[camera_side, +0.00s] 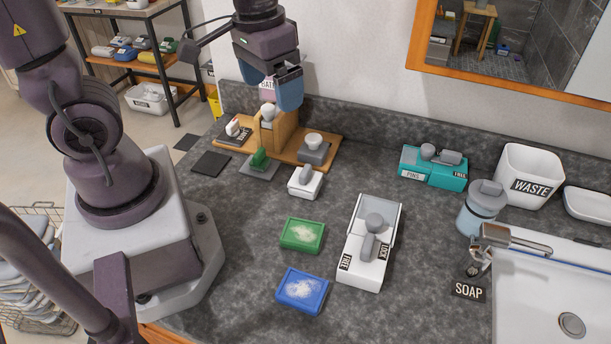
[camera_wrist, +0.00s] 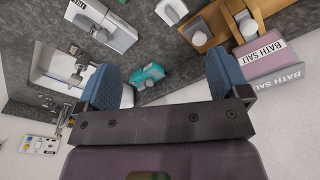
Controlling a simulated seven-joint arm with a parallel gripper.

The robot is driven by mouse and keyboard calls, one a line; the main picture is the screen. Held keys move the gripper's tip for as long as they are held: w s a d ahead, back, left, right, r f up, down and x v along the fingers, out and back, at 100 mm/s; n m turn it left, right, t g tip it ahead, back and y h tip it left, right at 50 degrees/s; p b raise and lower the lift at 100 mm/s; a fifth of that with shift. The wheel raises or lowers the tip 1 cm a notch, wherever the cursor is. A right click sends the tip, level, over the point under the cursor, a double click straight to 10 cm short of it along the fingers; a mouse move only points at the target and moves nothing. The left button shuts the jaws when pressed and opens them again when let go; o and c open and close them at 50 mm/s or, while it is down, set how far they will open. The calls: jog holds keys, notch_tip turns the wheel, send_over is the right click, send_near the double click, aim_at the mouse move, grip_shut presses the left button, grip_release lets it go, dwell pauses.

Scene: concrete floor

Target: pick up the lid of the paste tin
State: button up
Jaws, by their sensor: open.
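No object carries a readable paste label, so I cannot tell for sure which one is the paste tin. A round grey-blue tin (camera_side: 480,218) with a grey knobbed lid (camera_side: 487,190) stands upright beside the sink in the side view. Its lid appears to be on it. My gripper (camera_side: 284,92) is high at the back left, above the wooden holder (camera_side: 286,135), far from that tin. In the wrist view my gripper (camera_wrist: 163,82) has its two blue fingers wide apart with nothing between them.
A teal box (camera_side: 432,172), a waste bin (camera_side: 528,172) and the tap (camera_side: 510,240) are near the round tin. A white lock box (camera_side: 357,268), green tray (camera_side: 302,236) and blue tray (camera_side: 302,292) lie mid-counter. The wall rises close behind my gripper.

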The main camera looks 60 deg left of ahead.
jog(key=w+a+f+n+g, duration=0.2)
jog(key=w+f+n, duration=0.2)
jog(key=f, duration=0.6)
jog(key=n, duration=0.3)
send_over(306, 170)
jog(key=shift+t, duration=0.4)
jog(key=f, duration=0.7)
jog(key=shift+s+a+f, duration=0.15)
jog(key=shift+s, duration=0.05)
jog(key=shift+w+f, duration=0.2)
jog(key=shift+f, duration=2.75)
jog(key=c, duration=1)
